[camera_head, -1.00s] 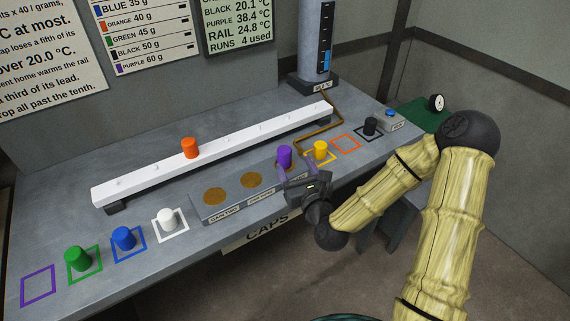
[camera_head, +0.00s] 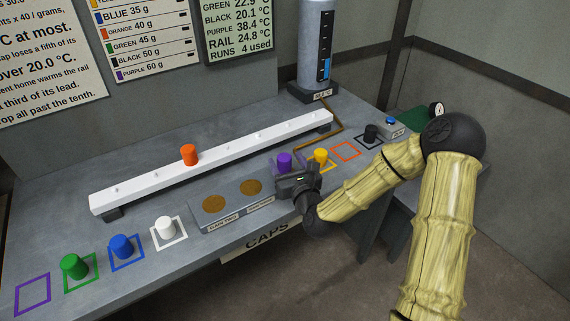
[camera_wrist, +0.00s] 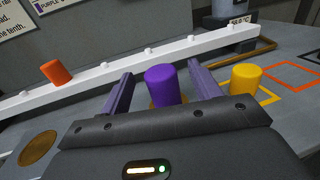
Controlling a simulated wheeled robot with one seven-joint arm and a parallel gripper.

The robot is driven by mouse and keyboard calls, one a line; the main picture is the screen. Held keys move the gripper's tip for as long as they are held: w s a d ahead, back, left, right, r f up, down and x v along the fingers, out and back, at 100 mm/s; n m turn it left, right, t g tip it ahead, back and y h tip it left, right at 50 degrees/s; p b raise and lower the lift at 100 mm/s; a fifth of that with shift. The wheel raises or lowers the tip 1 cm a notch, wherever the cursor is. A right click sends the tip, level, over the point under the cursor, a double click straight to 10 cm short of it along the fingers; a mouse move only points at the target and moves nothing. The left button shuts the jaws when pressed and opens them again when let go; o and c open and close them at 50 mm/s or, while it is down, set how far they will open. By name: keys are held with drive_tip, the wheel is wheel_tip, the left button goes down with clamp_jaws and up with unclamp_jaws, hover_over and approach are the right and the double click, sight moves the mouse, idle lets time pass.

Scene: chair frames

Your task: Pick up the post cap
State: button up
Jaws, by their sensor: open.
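A purple cap (camera_head: 284,161) stands upright at the right end of the low grey block on the bench. In the wrist view the purple cap (camera_wrist: 163,87) is between the two fingers of my gripper (camera_wrist: 160,76), with a copper disc partly visible under it. My gripper (camera_head: 288,173) is open, reaching in from the front right, with a finger on each side of the cap. Gaps show between cap and fingers. The label in front of the purple cap is hidden by my gripper, so I cannot read which spot is the post.
A yellow cap (camera_head: 320,157) stands close to the right of my gripper. An orange cap (camera_head: 189,154) sits on the white rail (camera_head: 240,149) behind. White (camera_head: 166,227), blue (camera_head: 121,246), green (camera_head: 73,266) and black (camera_head: 371,133) caps stand in painted squares. Two copper discs are bare.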

sight(282, 154)
drive_tip(key=x, duration=0.4)
drive_tip(key=shift+w+a+f+p, duration=0.1)
drive_tip(key=shift+w+f+p, duration=0.15)
drive_tip(key=shift+p, duration=0.15)
drive_tip(key=shift+c, duration=0.4)
drive_tip(key=c, duration=1)
